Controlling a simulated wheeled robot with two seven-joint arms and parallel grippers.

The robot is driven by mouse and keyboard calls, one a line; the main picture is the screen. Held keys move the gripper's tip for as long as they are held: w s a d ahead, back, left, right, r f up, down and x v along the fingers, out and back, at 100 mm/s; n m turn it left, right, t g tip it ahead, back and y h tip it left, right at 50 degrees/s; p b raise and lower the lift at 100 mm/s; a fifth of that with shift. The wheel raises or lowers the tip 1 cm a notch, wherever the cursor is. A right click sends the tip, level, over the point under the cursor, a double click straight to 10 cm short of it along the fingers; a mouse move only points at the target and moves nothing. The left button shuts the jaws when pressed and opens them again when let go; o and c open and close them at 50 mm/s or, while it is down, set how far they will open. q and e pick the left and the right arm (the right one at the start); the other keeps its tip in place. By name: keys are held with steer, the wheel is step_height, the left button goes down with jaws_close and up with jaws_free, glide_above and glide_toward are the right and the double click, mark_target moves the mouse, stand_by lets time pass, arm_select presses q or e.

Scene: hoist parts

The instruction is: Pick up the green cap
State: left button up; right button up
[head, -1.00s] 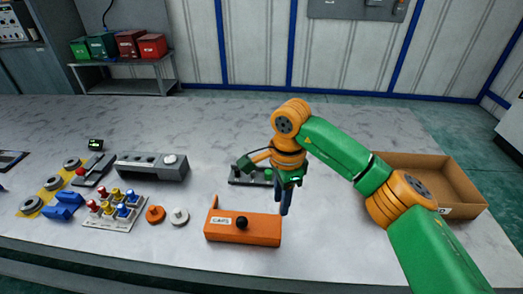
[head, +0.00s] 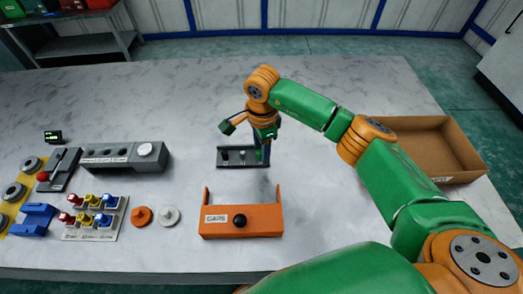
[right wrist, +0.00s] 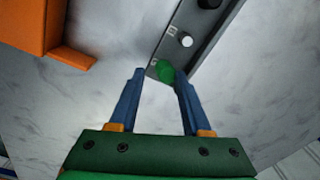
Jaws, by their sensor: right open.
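The green cap (right wrist: 166,73) sits at one end of a dark grey holder (right wrist: 205,55), past a white cap (right wrist: 187,40) and a black cap (right wrist: 208,4), in the right wrist view. My right gripper (right wrist: 160,74) is open, and the green cap shows between its two blue fingertips. I cannot tell whether either finger touches it. In the head view the gripper (head: 263,158) is at the right end of the holder (head: 228,163) and mostly hides the green cap. My left gripper is not in view.
An orange box marked CAPS (head: 260,221) with a black knob (head: 240,220) stands in front of the holder. A cardboard box (head: 440,181) is to the right. Buttons on a stand (head: 96,233) and a grey block (head: 110,165) are left. The table behind the holder is clear.

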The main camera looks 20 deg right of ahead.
steer(key=shift+s+f, duration=0.2)
steer(key=shift+f, duration=0.45)
steer(key=c, duration=0.4)
jaws_close()
steer(key=shift+w+a+f+g, duration=0.1)
steer(key=shift+w+f+g, duration=0.25)
steer(key=shift+w, duration=0.4)
steer(key=shift+s+r, duration=0.15)
steer(key=shift+s, duration=0.1)
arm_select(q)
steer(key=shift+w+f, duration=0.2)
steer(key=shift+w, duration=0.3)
arm_select(e)
steer(key=shift+w, duration=0.1)
